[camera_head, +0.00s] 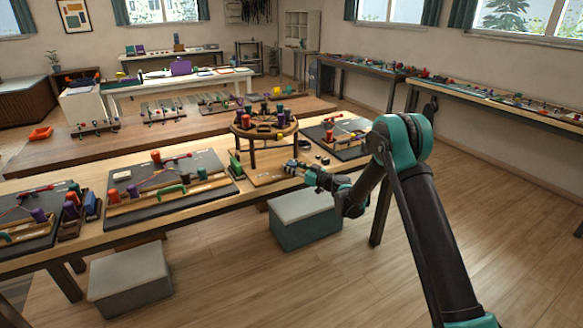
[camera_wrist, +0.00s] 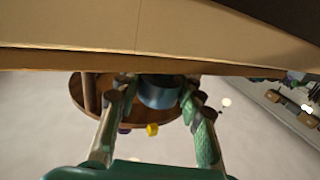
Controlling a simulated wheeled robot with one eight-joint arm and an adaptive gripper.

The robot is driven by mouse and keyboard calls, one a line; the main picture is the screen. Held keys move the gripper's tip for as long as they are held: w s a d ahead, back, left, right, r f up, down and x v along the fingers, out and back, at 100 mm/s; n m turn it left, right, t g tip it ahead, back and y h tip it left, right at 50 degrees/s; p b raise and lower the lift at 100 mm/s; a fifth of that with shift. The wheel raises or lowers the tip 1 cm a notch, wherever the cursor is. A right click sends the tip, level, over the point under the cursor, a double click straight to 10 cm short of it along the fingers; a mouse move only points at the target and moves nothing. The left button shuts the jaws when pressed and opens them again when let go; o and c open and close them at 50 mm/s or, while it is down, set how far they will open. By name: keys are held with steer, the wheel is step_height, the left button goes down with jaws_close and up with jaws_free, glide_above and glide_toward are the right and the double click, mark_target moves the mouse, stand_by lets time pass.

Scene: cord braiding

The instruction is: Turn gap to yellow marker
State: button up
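The round wooden stand (camera_head: 252,131) with several coloured bobbins on its top stands on the long worktable in the head view. My gripper (camera_head: 296,166) is low beside it, to the right of its legs. In the wrist view, which looks inverted, the fingers of my gripper (camera_wrist: 158,100) are spread, with a blue-grey cylinder (camera_wrist: 160,93) between or just beyond them; I see no clear contact. The round top (camera_wrist: 82,98) shows behind it, with a small yellow piece (camera_wrist: 152,129) at its rim. The gap cannot be made out.
Dark boards with cords and bobbins (camera_head: 178,186) lie to the left on the worktable (camera_head: 140,229). Another dark board (camera_head: 340,140) lies right of the stand. A lidded grey-green box (camera_head: 306,228) is on the floor below. Floor at the right is clear.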

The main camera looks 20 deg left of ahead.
steer(key=c, duration=0.6)
steer(key=shift+w+n+g+y, duration=0.1)
steer(key=shift+n+g+y, duration=0.3)
steer(key=shift+n+g, duration=2.1)
steer(key=shift+g, duration=1.4)
steer(key=o, duration=1.2)
steer(key=shift+d, duration=0.1)
steer(key=d, duration=1.1)
steer(key=shift+w+d, duration=0.35)
steer(key=shift+d, duration=0.05)
